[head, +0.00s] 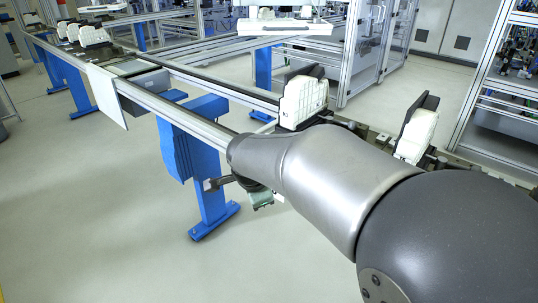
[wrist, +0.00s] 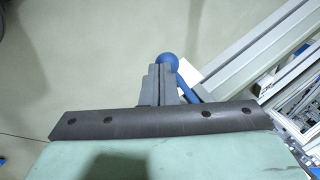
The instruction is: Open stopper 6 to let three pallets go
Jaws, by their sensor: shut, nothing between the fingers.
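My gripper (wrist: 160,86) points away from the wrist camera, its two grey fingers together and empty. A blue ball knob (wrist: 167,62) on a thin blue rod shows just beyond the fingertips, partly hidden by them. I cannot tell whether they touch it. No number is readable, so I cannot tell which stopper it belongs to. In the head view my arm hides the fingers and the knob. A white pallet fixture (head: 303,100) stands on the conveyor just beyond my arm, and another white fixture (head: 416,132) stands further right.
The conveyor rail (head: 185,117) runs from back left toward my arm on blue legs (head: 208,180). Several white fixtures (head: 93,36) stand at its far left. A framed cell (head: 370,45) stands behind. The floor at front left is clear.

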